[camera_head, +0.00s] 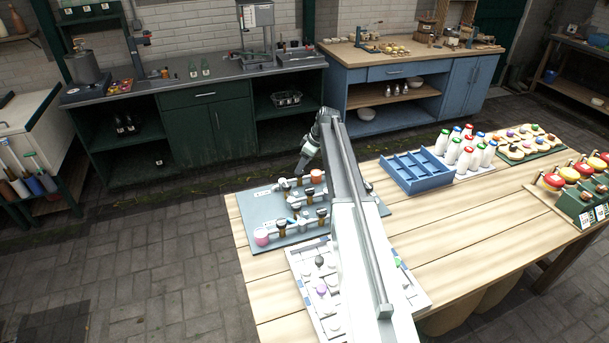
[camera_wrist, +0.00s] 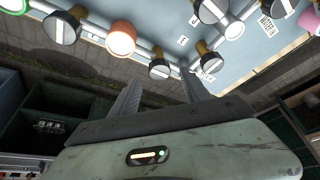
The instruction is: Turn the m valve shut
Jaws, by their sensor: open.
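The grey-blue valve board (camera_head: 246,205) lies on the left end of the wooden table. It carries pipes and several brass valves with dark round knobs marked by a pale bar. My gripper (camera_head: 301,170) is over the board's back edge, close to the back row of valves. In the wrist view my gripper (camera_wrist: 162,84) is open and empty. One dark-knobbed valve (camera_wrist: 159,67) shows just beyond and between the fingertips; I cannot tell if they touch it. Another valve (camera_wrist: 208,60) is beside the right finger. Small tags are on the board, but I cannot surely read which marks m.
An orange cap (camera_wrist: 121,38) stands left of the nearer valve. A pink cap (camera_head: 261,237) is at the board's front left. A white panel (camera_head: 309,266) with knobs lies in front. A blue divided tray (camera_head: 417,185) and white bottles (camera_head: 451,152) stand to the right.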

